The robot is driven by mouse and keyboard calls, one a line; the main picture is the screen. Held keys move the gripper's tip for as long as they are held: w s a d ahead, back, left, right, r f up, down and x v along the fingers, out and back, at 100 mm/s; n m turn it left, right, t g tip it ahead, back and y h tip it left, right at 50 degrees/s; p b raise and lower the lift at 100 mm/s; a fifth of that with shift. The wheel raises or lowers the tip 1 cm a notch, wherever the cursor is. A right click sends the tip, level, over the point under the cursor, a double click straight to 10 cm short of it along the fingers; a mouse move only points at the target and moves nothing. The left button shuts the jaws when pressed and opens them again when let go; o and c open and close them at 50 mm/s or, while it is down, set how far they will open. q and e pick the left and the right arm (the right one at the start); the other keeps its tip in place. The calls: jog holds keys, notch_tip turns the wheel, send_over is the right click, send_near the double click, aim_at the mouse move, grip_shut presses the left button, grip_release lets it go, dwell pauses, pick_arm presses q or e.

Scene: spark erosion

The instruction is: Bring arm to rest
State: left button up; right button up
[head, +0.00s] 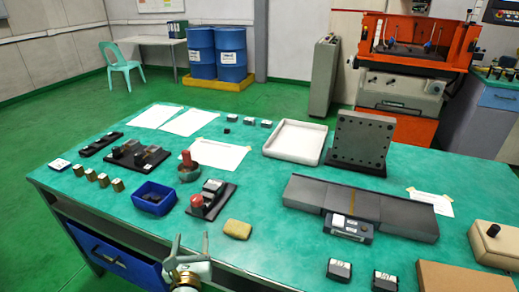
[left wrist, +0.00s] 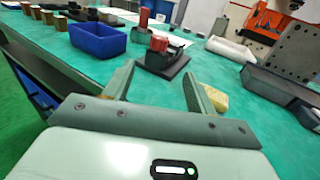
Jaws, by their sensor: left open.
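My left gripper (head: 189,246) shows at the bottom of the head view, just off the front edge of the green-topped workbench (head: 150,225). In the left wrist view its two fingers (left wrist: 157,82) stand wide apart with nothing between them. Beyond the fingertips, a black fixture (left wrist: 162,63) with a red part sits on the bench, apart from the gripper. A yellow sponge-like block (left wrist: 214,100) lies just right of the right finger. My right gripper shows in neither view.
The bench holds a blue bin (head: 153,197), brass blocks (head: 104,180), a white tray (head: 295,141), an upright drilled plate (head: 360,140) and a long grey plate (head: 310,195). A blue drawer (head: 115,258) sits under the bench front. Green floor is open at left.

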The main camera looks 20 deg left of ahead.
pick_arm(q)
jog(key=s+d+n+g+h, duration=0.2)
jog(key=s+n+g, duration=0.8)
jog(key=s+n, duration=1.25)
jog(key=s+d+f+n+g+h, duration=0.1)
jog(key=s+d+f+g+h, duration=0.1)
jog(key=f, duration=1.1)
jog(key=s+d+f+n+g+h, duration=0.1)
jog(key=s+d+f, duration=0.15)
jog(key=f, duration=0.95)
jog(key=s+f+n+g+h, duration=0.1)
jog(key=s+f, duration=0.6)
jog(key=s, duration=0.3)
jog(key=s+f+n+g+h, duration=0.1)
jog(key=s+f+n+g, duration=0.1)
jog(key=s+f, duration=0.5)
jog(key=s, duration=0.3)
jog(key=shift+f, duration=0.4)
